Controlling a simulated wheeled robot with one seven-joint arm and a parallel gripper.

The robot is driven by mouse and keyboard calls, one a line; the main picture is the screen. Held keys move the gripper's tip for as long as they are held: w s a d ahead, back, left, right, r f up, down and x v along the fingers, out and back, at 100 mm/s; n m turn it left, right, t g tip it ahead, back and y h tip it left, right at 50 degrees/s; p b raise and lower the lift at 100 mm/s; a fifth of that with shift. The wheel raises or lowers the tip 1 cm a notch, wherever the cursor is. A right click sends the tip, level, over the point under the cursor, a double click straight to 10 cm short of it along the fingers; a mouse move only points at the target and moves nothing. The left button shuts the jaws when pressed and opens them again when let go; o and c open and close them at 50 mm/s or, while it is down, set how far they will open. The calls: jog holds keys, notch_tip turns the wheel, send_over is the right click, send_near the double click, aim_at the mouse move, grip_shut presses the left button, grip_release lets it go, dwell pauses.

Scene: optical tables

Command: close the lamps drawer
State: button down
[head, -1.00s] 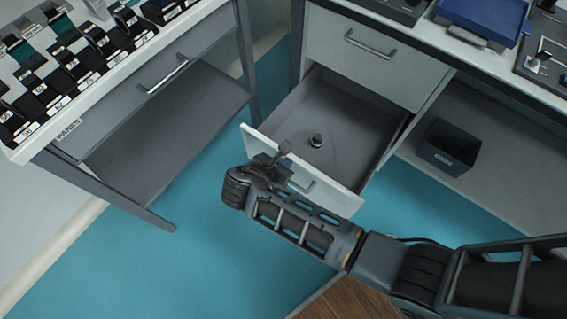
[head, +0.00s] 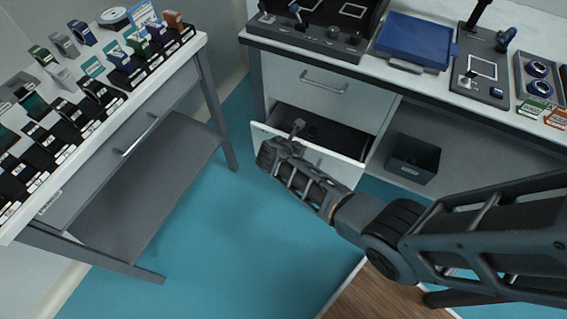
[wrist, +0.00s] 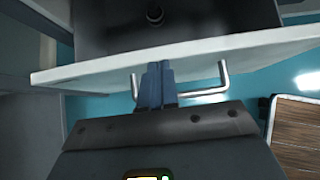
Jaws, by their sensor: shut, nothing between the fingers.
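The lower drawer (head: 338,165) under the far table is partly open, with a white front and a dark inside. No label on it can be read. A small dark round object (head: 312,132) lies in it and shows in the wrist view (wrist: 154,15). My gripper (head: 297,126) is at the drawer front, on its outer side. In the wrist view my gripper (wrist: 158,72) has its fingers together, between the two posts of the drawer's bar handle (wrist: 222,78). The fingertips meet or nearly meet the front panel; exact contact is unclear.
A shut upper drawer (head: 310,87) sits above. A dark bin (head: 413,159) stands on the shelf to the right. A blue tray (head: 413,42) and instruments lie on the far tabletop. A table with several dark holders stands at left. Teal floor (head: 240,240) is open between.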

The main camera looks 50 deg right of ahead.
jog(key=w+d+b, duration=0.1)
jog(key=w+d, duration=0.2)
jog(key=d, duration=0.6)
jog(key=shift+s+a, duration=0.1)
jog(key=shift+a, duration=0.05)
